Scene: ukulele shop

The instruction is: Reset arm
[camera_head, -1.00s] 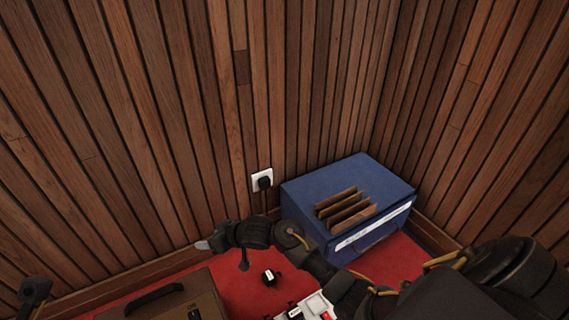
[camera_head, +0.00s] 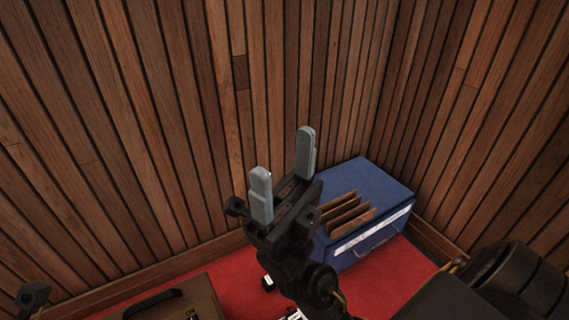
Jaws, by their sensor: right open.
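My right gripper (camera_head: 283,170) is raised in the middle of the head view, its two grey fingers pointing up and spread apart. It is open, with nothing between the fingers. Its arm comes in from the lower right. The gripper stands in front of the wood-slat wall and covers the left part of the blue box. A small dark part at the lower left edge may belong to my left arm; my left gripper does not show.
A blue box (camera_head: 375,195) with brown panels (camera_head: 347,216) in its top stands in the corner on the red floor (camera_head: 233,283). A brown case (camera_head: 200,299) with a dark handle lies at the lower left. Slatted walls (camera_head: 180,110) close off the back and right.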

